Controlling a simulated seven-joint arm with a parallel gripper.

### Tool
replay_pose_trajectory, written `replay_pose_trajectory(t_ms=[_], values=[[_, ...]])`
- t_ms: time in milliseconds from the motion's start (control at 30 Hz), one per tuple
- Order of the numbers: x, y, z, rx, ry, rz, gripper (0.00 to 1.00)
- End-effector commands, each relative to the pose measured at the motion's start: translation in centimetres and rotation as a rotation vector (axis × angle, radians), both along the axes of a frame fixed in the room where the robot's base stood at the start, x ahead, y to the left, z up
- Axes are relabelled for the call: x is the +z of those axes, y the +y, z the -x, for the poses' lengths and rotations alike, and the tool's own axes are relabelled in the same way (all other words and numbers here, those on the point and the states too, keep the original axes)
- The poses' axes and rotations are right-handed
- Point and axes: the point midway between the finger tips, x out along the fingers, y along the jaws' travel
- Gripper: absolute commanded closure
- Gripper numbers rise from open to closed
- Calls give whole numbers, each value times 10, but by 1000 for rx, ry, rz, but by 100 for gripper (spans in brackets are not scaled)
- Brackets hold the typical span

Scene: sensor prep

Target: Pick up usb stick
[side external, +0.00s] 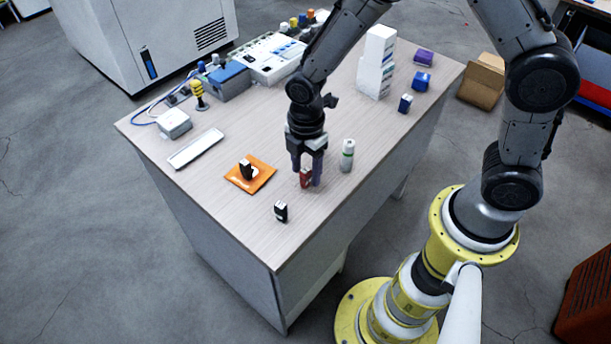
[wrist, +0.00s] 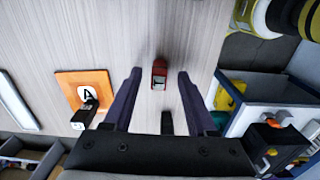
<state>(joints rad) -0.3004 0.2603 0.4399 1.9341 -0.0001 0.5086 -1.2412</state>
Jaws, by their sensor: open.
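A small red usb stick (side external: 306,178) stands on the table between the fingers of my gripper (side external: 307,176). In the wrist view the red stick (wrist: 159,72) lies midway between the fingertips of my gripper (wrist: 159,76), with a gap on each side. The jaws are open and hold nothing. A black stick with a white end (side external: 281,211) stands on the table nearer the side camera. Another black stick (side external: 246,169) stands on the orange plate (side external: 263,177), which is marked A in the wrist view (wrist: 68,78). The frames do not show which stick the task names.
A white-and-green cylinder (side external: 347,155) stands close to the right of my gripper. A white tray (side external: 195,148) lies beyond the orange plate. White boxes (side external: 378,62) and small blue and purple blocks stand at the back right. The near table corner is clear.

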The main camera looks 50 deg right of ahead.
Motion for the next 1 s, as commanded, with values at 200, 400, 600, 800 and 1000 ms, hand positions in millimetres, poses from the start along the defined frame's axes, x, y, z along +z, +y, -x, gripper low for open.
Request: replay_pose_trajectory(t_ms=[200, 400, 600, 800, 1000], values=[[-25, 0, -1, 0, 1, 0, 43], [-27, 0, -2, 0, -2, -1, 43], [-27, 0, -2, 0, -2, -1, 66], [-27, 0, -1, 0, -2, -1, 100], [-27, 0, -2, 0, -2, -1, 100]])
